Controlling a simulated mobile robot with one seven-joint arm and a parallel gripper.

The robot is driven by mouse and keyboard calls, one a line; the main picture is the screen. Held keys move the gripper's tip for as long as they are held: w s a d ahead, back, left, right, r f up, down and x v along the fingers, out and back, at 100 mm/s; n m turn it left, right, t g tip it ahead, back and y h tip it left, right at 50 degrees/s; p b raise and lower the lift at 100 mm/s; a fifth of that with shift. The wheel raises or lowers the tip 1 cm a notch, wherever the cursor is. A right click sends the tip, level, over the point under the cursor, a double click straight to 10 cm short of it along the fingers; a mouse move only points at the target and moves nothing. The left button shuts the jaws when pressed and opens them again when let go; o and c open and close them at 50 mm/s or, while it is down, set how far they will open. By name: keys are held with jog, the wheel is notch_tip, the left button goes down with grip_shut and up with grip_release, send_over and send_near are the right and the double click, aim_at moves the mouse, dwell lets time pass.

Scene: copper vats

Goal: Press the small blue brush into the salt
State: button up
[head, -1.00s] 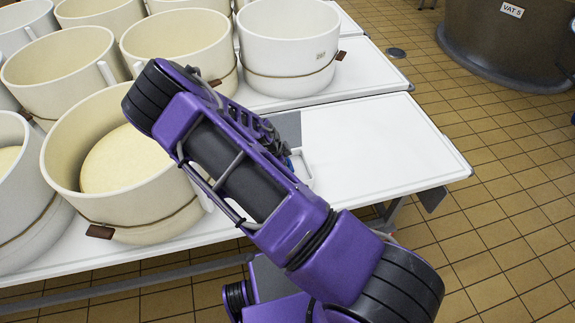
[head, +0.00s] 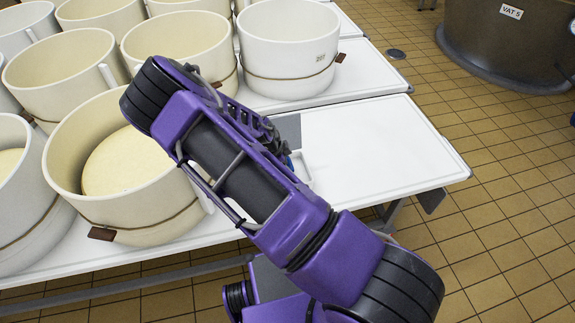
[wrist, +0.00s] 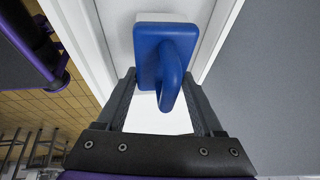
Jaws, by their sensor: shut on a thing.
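The small blue brush (wrist: 165,50) shows in the wrist view as a blue block with a looped handle, which lies between my fingertips. My gripper (wrist: 160,82) is shut on that handle. The brush is over a white tray with straight walls (wrist: 85,25). White material, likely the salt (wrist: 155,120), shows inside below the handle. I cannot tell whether the brush's underside touches it. In the head view my arm hides the gripper; only a bit of blue and the tray's corner (head: 303,168) show past it.
A grey mat (wrist: 275,80) lies beside the tray. Several cream tubs (head: 120,165) with brown tags crowd the left of the white table (head: 375,145). The table's right part is clear. A large vat (head: 510,40) stands on the tiled floor beyond.

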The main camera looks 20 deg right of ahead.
jog(key=shift+r+p, duration=1.6)
jog(key=shift+r, duration=1.1)
